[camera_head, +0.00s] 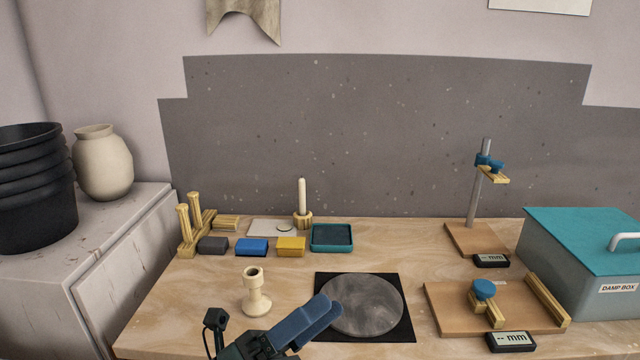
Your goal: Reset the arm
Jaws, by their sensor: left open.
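My left gripper (306,322) comes in at the bottom middle, with a blue finger pointing up and right. It is open, and no held object shows in it. Its finger overlaps the lower left edge of the round grey disc (368,302) on a black square mat (405,335); I cannot tell its height above them. A cream vase-like piece (256,298) stands upright on the table just behind and left of the gripper. My right gripper is not in view.
Grey, blue and yellow blocks (291,246), a teal tray (332,237) and a candle-like rod (302,195) line the back. A clamp stand (478,195), a wooden jig board (445,312) and the damp box (570,270) fill the right. The wooden table (180,310) is clear at front left.

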